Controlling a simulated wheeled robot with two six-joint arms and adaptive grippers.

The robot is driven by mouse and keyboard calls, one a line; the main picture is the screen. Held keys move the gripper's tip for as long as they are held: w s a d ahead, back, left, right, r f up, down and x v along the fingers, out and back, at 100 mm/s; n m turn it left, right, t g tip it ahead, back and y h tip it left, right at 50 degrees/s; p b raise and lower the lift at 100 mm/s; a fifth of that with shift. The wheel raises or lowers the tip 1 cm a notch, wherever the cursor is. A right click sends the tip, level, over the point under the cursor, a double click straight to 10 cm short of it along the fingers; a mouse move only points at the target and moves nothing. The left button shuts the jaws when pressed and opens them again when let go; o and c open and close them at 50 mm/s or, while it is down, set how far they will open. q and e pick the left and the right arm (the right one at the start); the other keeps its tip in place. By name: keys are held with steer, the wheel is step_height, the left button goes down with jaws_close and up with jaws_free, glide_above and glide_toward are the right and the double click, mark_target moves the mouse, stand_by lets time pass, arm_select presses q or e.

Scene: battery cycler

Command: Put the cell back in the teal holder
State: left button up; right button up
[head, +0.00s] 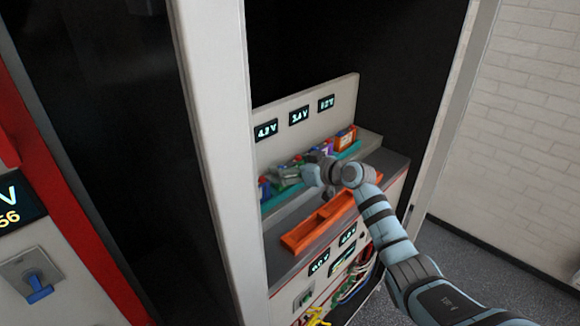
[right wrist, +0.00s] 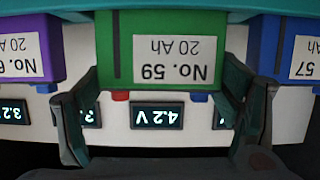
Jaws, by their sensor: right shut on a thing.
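My right gripper (head: 309,176) is shut on a green cell labelled No. 59, 20 Ah (right wrist: 165,48). In the right wrist view its fingers (right wrist: 163,85) lie on both sides of the cell, and the label appears upside down. The holder (right wrist: 265,32) runs along the top of the wrist view. I cannot tell whether the cell rests in the holder or is just above it. My left gripper is not in view.
A panel with voltage displays, one reading 4.2 V (right wrist: 157,115), stands behind. An orange divided tray (head: 318,224) lies in front. A white cabinet post (head: 222,150) stands left.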

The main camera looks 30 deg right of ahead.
steer(key=shift+r, duration=0.15)
steer(key=shift+w+d, duration=0.15)
steer(key=shift+w, duration=0.1)
steer(key=o, duration=1.8)
steer(key=shift+w+f, duration=0.25)
steer(key=shift+f, duration=0.15)
steer(key=shift+s+r, duration=0.2)
steer(key=shift+r, duration=0.1)
steer(key=shift+r, duration=0.1)
steer(key=shift+s+d+r, duration=0.1)
steer(key=shift+s+d, duration=0.05)
steer(key=shift+s, duration=0.1)
steer(key=p+v, duration=0.2)
steer(key=v, duration=0.9)
steer(key=shift+s, duration=0.15)
